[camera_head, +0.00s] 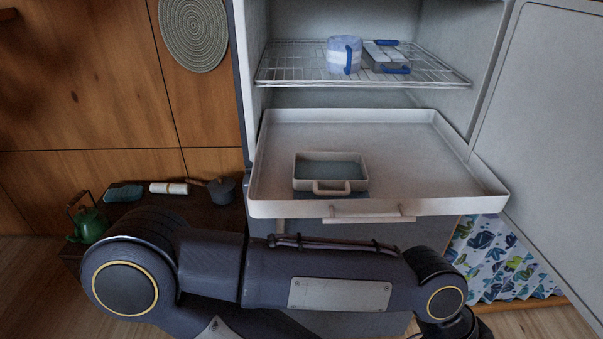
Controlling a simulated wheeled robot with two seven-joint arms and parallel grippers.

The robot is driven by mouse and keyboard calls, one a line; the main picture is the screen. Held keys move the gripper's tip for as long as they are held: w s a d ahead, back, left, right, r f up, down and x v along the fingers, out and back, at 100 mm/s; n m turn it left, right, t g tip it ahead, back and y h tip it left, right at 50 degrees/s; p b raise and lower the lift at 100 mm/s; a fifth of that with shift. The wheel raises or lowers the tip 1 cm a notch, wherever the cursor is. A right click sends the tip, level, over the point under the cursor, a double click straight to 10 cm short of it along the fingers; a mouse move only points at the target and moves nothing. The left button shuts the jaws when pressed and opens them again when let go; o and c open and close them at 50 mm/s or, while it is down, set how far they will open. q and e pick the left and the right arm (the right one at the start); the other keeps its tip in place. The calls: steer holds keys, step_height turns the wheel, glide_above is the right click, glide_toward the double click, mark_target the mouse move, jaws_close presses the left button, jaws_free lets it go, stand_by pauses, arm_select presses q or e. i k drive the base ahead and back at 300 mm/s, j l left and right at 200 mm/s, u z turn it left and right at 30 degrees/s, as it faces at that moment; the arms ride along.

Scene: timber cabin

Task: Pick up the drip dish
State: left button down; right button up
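A small beige rectangular dish (301,181) with a front handle, which looks like the drip dish, sits in the wide pale pull-out tray (415,150) of the open cabinet. Its inside looks grey-blue, and a dark blue patch shows under its front edge. It lies left of the tray's middle, near the front wall. An arm of mine, which seems to be the left, crosses the bottom of the view in front of the tray. Its gripper fingers are out of the picture. My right gripper is not in view. Nothing of mine touches the dish.
A wire shelf (290,70) above the tray holds a clear round container (341,60) and a flat box (387,55) with blue clips. The open door (555,130) stands at the right. A green kettle (88,224) and a grey pot (221,190) stand lower left.

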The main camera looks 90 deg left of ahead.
mark_target(325, 175)
steer(key=k+j+u, duration=0.1)
steer(key=u, duration=0.35)
steer(key=k+j+u, duration=0.1)
steer(key=u, duration=0.3)
steer(key=k+j+u, duration=0.1)
steer(key=u, duration=0.35)
steer(key=j, duration=0.1)
